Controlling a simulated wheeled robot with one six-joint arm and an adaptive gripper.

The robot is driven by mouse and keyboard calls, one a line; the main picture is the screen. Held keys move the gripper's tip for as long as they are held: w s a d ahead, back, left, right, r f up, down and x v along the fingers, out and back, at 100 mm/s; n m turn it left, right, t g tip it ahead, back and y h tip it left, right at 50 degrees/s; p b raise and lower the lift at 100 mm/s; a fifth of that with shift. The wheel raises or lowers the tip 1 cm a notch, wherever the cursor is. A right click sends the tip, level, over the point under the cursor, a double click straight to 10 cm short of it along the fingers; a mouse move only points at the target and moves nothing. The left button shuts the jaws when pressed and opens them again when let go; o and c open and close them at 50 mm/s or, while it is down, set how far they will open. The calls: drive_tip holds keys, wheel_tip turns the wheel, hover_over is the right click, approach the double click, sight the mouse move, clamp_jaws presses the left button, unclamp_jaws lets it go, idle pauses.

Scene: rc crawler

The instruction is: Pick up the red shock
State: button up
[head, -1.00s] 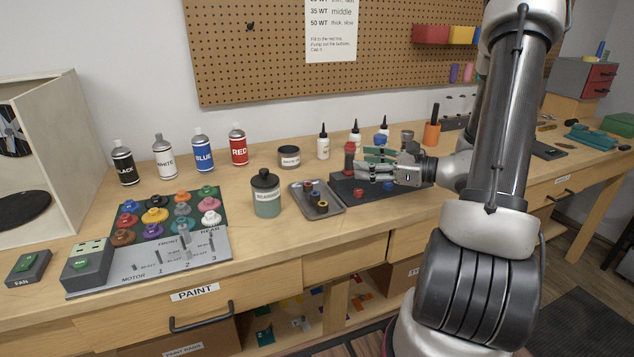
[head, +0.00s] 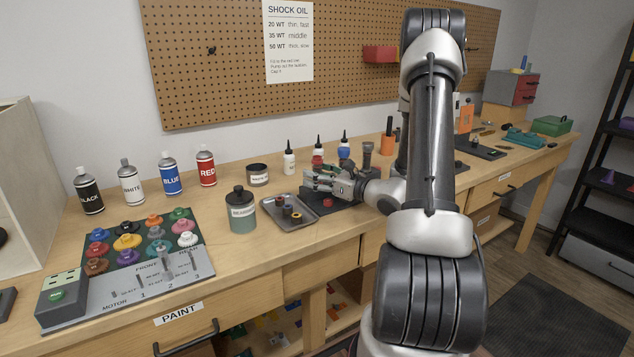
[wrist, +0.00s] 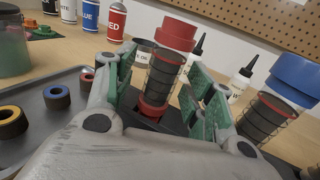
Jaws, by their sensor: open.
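The red shock (wrist: 164,75) stands upright with a red cap, a dark coil-wrapped body and a red lower end in a black stand (head: 345,202). In the head view its red cap (head: 317,158) shows just above my fingers. My gripper (wrist: 164,70) is open, with one green-padded finger on each side of the red shock's body. I cannot tell whether either finger touches it. In the head view my gripper (head: 320,180) reaches in from the right at the stand and hides the shock's lower part.
A blue-capped shock (wrist: 288,85) stands close right of my right finger. White dropper bottles (head: 289,160) stand behind. A grey tray (head: 300,226) with small rings lies to the left, beside a green jar (head: 242,212). A red ring (head: 328,202) sits at the stand's front.

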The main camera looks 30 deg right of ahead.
drive_tip(key=c, duration=1.2)
drive_tip(key=shift+w+r, duration=0.1)
drive_tip(key=shift+r, duration=0.05)
